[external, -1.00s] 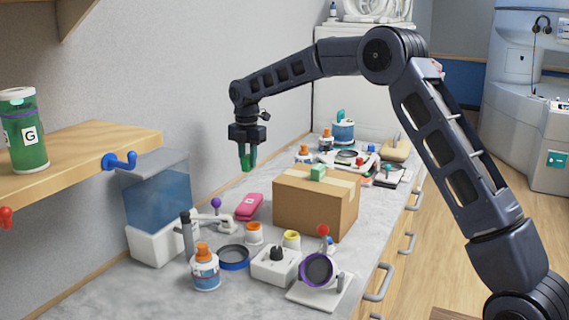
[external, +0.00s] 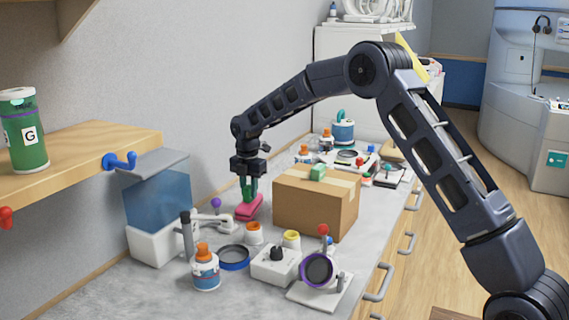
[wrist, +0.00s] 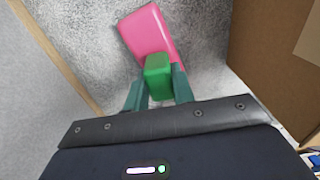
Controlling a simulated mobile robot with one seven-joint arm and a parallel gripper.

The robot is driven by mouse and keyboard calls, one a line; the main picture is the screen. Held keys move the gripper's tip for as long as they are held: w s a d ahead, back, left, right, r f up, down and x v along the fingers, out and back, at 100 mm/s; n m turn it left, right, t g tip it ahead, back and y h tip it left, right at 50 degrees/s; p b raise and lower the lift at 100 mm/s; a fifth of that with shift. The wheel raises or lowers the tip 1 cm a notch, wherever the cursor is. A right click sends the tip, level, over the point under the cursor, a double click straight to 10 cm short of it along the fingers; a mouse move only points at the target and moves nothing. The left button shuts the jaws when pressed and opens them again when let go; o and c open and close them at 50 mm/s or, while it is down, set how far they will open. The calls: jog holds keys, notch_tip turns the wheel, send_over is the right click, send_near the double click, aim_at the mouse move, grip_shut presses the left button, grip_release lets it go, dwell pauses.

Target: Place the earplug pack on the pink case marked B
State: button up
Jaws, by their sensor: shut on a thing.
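My gripper (external: 249,188) is shut on a small green pack, the earplug pack, which shows between the fingers in the wrist view (wrist: 158,77). The pink case (external: 247,211) lies on the counter between the wall and the cardboard box. The gripper is low over the case, and the green pack overlaps the near end of the case (wrist: 146,32) in the wrist view. I cannot tell whether the pack touches the case. The case's letter is not readable now; the fingers hide part of its top.
A cardboard box (external: 310,208) with a green block (external: 317,173) on top stands just right of the case. A water tank (external: 158,203), bottle (external: 204,270) and several small items crowd the nearer counter. The wall is close on the left.

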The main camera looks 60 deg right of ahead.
aim_at(249, 187)
jog(key=o, duration=1)
jog(key=shift+f, duration=0.15)
jog(key=shift+c, duration=0.2)
notch_tip(249, 187, up, 12)
jog(key=s+a+r+m+t, duration=0.1)
jog(key=s+a+r+m, duration=0.3)
jog(key=s+a+r, duration=0.7)
jog(key=s+a+r+m+t, duration=0.1)
jog(key=s+a+r+m, duration=0.4)
jog(key=s+a+r, duration=0.55)
jog(key=s+a+f+m+t, duration=0.1)
jog(key=s+a+f+m, duration=0.2)
jog(key=s, duration=0.8)
jog(key=s+a+f+m, duration=0.3)
jog(key=s+a, duration=0.1)
jog(key=s, duration=0.7)
jog(key=s+a+f+m+t, duration=0.1)
jog(key=s+a+f+m, duration=0.2)
jog(key=s, duration=0.8)
jog(key=shift+s+a+t, duration=0.2)
jog(key=shift+a+t, duration=0.1)
jog(key=shift+a, duration=0.3)
jog(key=shift+f, duration=0.1)
